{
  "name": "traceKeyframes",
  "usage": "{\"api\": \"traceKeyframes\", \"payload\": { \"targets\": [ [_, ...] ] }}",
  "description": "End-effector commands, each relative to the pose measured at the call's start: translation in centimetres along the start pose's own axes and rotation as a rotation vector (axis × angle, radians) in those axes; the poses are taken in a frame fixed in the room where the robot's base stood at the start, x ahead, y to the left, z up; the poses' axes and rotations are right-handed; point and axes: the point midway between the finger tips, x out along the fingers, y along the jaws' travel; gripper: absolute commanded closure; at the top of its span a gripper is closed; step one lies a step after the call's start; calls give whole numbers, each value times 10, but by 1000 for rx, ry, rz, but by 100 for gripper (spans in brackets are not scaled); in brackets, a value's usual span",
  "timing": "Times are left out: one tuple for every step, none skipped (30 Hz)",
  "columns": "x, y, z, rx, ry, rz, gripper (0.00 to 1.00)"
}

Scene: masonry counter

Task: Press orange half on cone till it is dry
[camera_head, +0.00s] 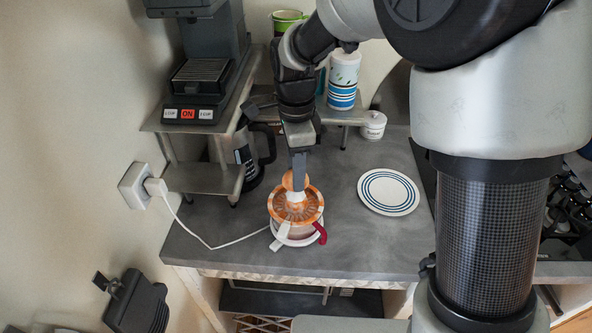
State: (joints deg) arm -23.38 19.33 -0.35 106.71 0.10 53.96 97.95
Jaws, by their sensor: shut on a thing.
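The juicer (283,216) stands on the grey counter, with an orange strainer ring, a white base and a red handle at its right. Its cone (296,197) shows as a pale patch in the middle of the ring. An orange half (287,181) is at the top of the cone, under my gripper (298,178). My gripper points down and is shut on the orange half. Its fingers hide part of the fruit, and I cannot tell how firmly the half touches the cone.
A white plate with blue rings (388,192) lies right of the juicer. A white cord runs from the wall socket (136,188) towards the juicer. The counter's front is clear.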

Motion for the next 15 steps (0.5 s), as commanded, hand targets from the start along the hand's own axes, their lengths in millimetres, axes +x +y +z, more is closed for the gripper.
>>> {"api": "traceKeyframes", "payload": {
  "targets": [
    [-6, 0, 0, 0, 0, -1, 83],
    [-8, 0, 0, 0, 0, -1, 83],
    [-10, 0, 0, 0, 0, -1, 83],
    [-12, 0, 0, 0, 0, -1, 83],
    [-14, 0, 0, 0, 0, -1, 83],
    [-16, 0, 0, 0, 0, -1, 83],
    [-18, 0, 0, 0, 0, -1, 83],
    [-20, 0, 0, 0, 0, -1, 83],
    [-22, 0, 0, 0, 0, -1, 83],
    [-24, 0, 0, 0, 0, -1, 83],
    [-26, 0, 0, 0, 0, -1, 83],
    [-28, 0, 0, 0, 0, -1, 83],
    [-30, 0, 0, 0, 0, -1, 83],
    [-31, 0, 0, 0, 0, -1, 83],
    [-32, 0, 0, 0, 0, -1, 83]
  ]
}}
